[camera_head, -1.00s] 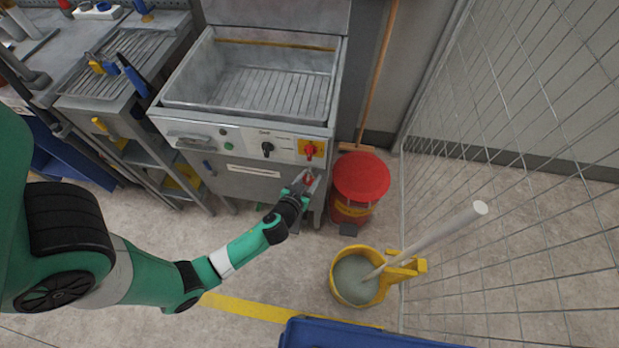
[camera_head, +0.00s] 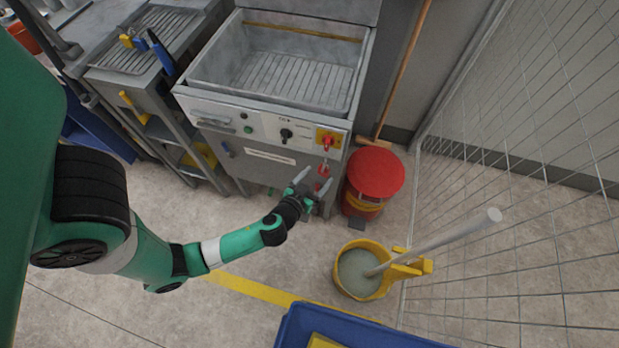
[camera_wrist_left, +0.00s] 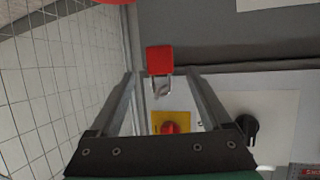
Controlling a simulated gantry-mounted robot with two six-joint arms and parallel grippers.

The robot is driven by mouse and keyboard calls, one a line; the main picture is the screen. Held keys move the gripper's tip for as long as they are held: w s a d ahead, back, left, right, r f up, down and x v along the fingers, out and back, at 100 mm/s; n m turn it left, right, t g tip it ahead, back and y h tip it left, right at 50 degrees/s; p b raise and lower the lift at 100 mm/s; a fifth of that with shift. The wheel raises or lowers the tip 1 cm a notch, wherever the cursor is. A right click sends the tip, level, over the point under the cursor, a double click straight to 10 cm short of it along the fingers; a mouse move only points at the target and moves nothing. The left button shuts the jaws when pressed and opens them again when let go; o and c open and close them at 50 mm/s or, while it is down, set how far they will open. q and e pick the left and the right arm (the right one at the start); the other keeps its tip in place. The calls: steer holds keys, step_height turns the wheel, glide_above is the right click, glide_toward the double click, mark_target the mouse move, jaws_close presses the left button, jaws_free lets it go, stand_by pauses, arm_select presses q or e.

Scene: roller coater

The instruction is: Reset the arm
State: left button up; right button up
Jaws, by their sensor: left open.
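My left gripper (camera_head: 316,181) is open and empty in front of the machine's control panel. A red padlock (camera_head: 323,169) with a metal shackle hangs just below the red switch (camera_head: 326,142) on its yellow plate. In the left wrist view the padlock (camera_wrist_left: 160,60) shows between and beyond the two fingertips, not gripped. The red switch (camera_wrist_left: 170,127) on the yellow plate shows between the fingers. Whether the shackle runs through the switch is not clear. My right gripper is not in view.
A red bin (camera_head: 375,175) stands just right of the machine (camera_head: 265,160). A yellow bucket (camera_head: 362,272) with a pole is on the floor in front. A wire fence (camera_head: 500,180) closes the right side. A blue container (camera_head: 300,327) is at the bottom edge.

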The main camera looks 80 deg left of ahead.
arm_select(q)
steer(key=v, duration=0.6)
